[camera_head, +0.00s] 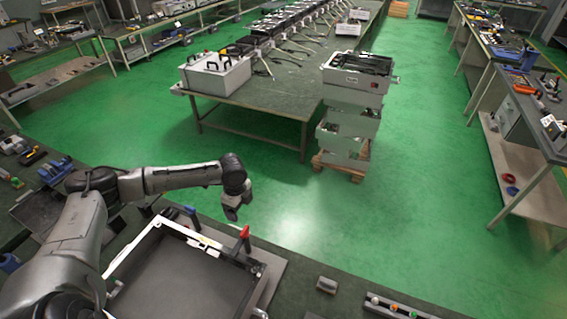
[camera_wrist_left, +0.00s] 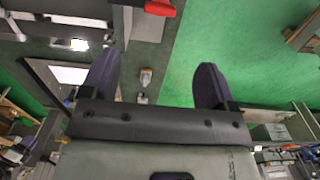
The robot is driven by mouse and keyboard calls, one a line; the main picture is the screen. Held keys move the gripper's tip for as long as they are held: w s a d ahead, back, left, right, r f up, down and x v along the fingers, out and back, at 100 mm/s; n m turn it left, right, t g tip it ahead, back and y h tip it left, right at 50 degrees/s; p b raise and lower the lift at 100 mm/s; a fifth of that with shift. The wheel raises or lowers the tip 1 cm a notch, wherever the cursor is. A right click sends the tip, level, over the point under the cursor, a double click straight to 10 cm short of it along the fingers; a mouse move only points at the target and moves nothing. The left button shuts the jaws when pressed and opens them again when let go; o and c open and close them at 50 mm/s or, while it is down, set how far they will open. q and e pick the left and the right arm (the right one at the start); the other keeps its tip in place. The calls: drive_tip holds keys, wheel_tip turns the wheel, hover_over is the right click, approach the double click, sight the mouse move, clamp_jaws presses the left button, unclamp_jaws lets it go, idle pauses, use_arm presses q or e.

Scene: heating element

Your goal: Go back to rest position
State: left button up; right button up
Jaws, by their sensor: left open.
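My left arm comes in from the left in the head view. Its gripper (camera_head: 231,212) hangs over the far edge of the near workbench, above and beyond the open frame (camera_head: 191,234). In the left wrist view the two dark fingers of the left gripper (camera_wrist_left: 154,88) stand wide apart with nothing between them. The bench edge and green floor show far below them. My right gripper is not in view.
A red-handled clamp (camera_head: 244,232) stands at the frame's right corner. A small grey block (camera_head: 327,285) and a strip with coloured buttons (camera_head: 392,308) lie to the right. A stack of grey crates (camera_head: 352,100) stands across the aisle. The green floor (camera_head: 400,215) between is clear.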

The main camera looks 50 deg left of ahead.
use_arm(q)
drive_tip(key=s+d+f+h+p, duration=0.1)
drive_tip(key=s+d+f+p, duration=0.2)
drive_tip(key=d, duration=0.8)
drive_tip(key=s+d+f, duration=0.4)
drive_tip(key=d, duration=0.6)
drive_tip(key=s+d+r+n+t+p, duration=0.3)
drive_tip(key=s+d+r+n, duration=0.5)
drive_tip(key=s+d+n, duration=0.2)
drive_tip(key=shift+s+d+n+t+y, duration=0.2)
drive_tip(key=shift+s+n+t+y, duration=0.15)
drive_tip(key=shift+s, duration=0.35)
